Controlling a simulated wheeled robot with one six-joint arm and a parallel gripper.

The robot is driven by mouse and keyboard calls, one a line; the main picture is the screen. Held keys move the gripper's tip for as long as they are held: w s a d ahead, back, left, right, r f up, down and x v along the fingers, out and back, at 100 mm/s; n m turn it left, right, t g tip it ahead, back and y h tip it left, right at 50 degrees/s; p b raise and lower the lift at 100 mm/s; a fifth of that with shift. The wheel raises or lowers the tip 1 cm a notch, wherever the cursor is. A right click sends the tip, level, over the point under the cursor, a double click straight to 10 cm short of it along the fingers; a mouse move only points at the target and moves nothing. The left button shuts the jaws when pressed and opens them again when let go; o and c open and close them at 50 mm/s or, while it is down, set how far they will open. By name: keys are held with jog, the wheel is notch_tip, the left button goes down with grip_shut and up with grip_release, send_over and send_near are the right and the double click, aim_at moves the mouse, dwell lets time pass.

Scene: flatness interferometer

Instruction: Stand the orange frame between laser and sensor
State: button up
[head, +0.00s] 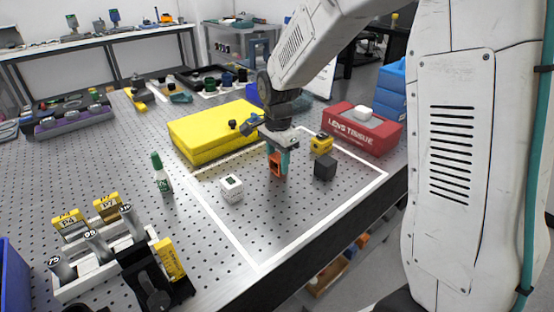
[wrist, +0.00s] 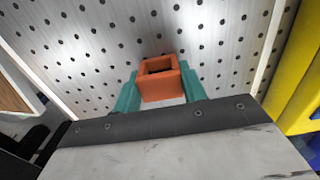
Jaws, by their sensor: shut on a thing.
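The orange frame (head: 277,166) is a small square block with an opening through it. My gripper (head: 279,163) is shut on it, with a teal finger on either side. In the wrist view the frame (wrist: 160,80) sits between the fingertips (wrist: 158,88), its opening visible. Whether it touches the table I cannot tell. In the head view a white cube with a dark green face (head: 231,188) stands left of the frame, and a dark grey cube (head: 325,167) stands to its right. A yellow block (head: 321,143) sits behind the grey cube. Which are laser and sensor I cannot tell.
A white line outlines a work area on the perforated table (head: 290,215). A yellow case (head: 212,130) lies behind it, and a red lens tissue box (head: 364,128) stands at right. A green-capped bottle (head: 161,172) and a tool rack (head: 98,262) stand at left.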

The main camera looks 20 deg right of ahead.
aim_at(278, 157)
jog(key=shift+f, duration=0.2)
jog(key=o, duration=1)
jog(key=shift+r, duration=0.15)
notch_tip(278, 157, up, 11)
jog(key=s+d+r+n, duration=0.1)
jog(key=s+r+n, duration=0.2)
jog(key=s, duration=0.5)
jog(key=s+d+r+n, duration=0.1)
jog(key=s+r+n, duration=0.25)
jog(key=s, duration=0.45)
jog(key=s+f+n+t, duration=0.1)
jog(key=s+f+n, duration=0.2)
jog(key=s+n, duration=0.5)
jog(key=s+d, duration=0.1)
jog(key=s, duration=0.5)
jog(key=shift+f, duration=0.15)
